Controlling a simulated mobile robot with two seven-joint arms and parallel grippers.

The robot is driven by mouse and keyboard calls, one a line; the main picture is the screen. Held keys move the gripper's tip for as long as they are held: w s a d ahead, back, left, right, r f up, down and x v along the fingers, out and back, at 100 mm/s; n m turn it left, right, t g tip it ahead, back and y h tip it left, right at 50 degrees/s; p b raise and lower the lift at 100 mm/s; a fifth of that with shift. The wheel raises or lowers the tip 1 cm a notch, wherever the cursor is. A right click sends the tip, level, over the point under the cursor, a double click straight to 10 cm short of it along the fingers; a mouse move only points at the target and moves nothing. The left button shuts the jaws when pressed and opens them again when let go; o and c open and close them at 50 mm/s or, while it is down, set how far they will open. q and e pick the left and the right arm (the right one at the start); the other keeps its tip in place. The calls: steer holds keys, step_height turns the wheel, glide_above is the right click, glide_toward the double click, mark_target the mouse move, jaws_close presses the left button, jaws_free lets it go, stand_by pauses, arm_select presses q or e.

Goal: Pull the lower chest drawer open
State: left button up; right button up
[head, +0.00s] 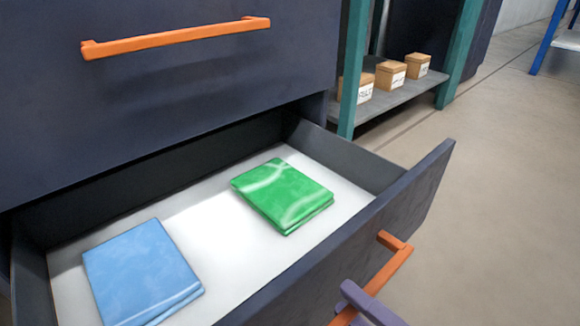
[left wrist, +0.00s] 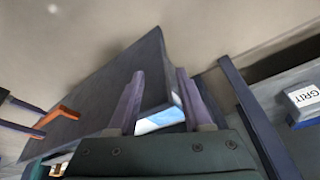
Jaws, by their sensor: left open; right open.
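The lower chest drawer (head: 350,170) is dark blue-grey and stands pulled out in the head view. Its front panel bears an orange handle (head: 392,262). My right gripper (head: 352,295) is open at this handle, one purple finger crossing it; the other finger is not clear in the head view. In the left wrist view, the drawer front (left wrist: 100,95) and its orange handle (left wrist: 66,112) show at the left, with fingers beside the handle. My left gripper (left wrist: 160,73) is open, its fingers in front of the drawer front's end; contact cannot be told. It is outside the head view.
A folded blue cloth (head: 142,270) and a folded green cloth (head: 282,193) lie in the drawer. The upper drawer, with an orange handle (head: 175,38), is shut above. A teal-post shelf (head: 402,98) with small labelled boxes (head: 390,75) stands behind.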

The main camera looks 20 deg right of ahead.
steer(key=p+v, duration=0.1)
steer(key=v, duration=0.8)
steer(key=shift+r, duration=0.1)
steer(key=w+r+m+g+h+p, duration=0.2)
steer(key=w+r+m+p, duration=0.15)
steer(key=r+p, duration=0.95)
steer(key=w+d+r+m+g+h+p, duration=0.15)
steer(key=r+m+p, duration=0.25)
steer(key=r+p, duration=0.85)
steer(key=w+r+m+g+h+p, duration=0.2)
steer(key=w+r+m+g+p, duration=0.15)
steer(key=r+p, duration=0.95)
steer(key=s+a+r+m+g+p, duration=0.1)
steer(key=s+r+m+g+p, duration=0.15)
steer(key=r+p, duration=1.15)
steer(key=s+r+m+g+p, duration=0.2)
steer(key=s+r+m+p, duration=0.2)
steer(key=r+p, duration=0.9)
steer(key=s+a+r+m+g+p, duration=0.1)
steer(key=s+r+m+g+p, duration=0.15)
steer(key=r+p, duration=1.15)
step_height(320, 180, up, 38)
steer(key=p, duration=3.1)
steer(key=shift+s+f+t, duration=0.15)
steer(key=shift+f+t, duration=0.05)
steer(key=shift+t, duration=0.1)
